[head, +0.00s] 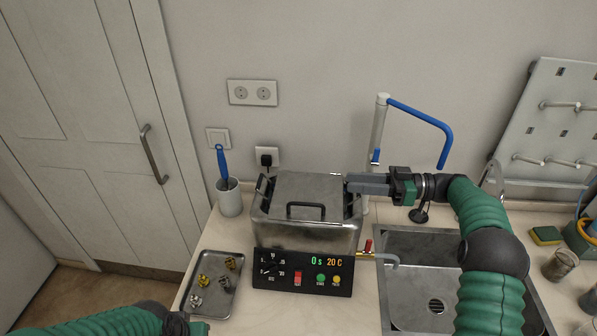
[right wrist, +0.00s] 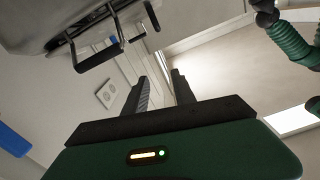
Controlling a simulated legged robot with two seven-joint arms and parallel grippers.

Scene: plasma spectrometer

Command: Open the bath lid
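The bath is a metal box (head: 335,240) on the counter, with a control panel (head: 303,272) at its front. Its grey lid (head: 305,187) lies flat and shut on top, with a black bar handle (head: 305,206) near the front edge. My right gripper (head: 350,183) reaches in from the right, its fingertips at the lid's right edge; I cannot tell whether they touch it. In the right wrist view its two fingers (right wrist: 162,88) are apart with nothing between them. A dark handle (right wrist: 97,53) shows beyond them at upper left. My left gripper (head: 192,324) is only partly in view at the bottom edge.
A tray (head: 222,298) with small metal pieces lies left of the bath, and a white cup (head: 230,202) with a blue-handled tool behind it. A sink (head: 405,300) is at right. A blue-tubed stand (head: 379,130) rises behind my right gripper. A tap with a red lever (head: 368,247) juts out.

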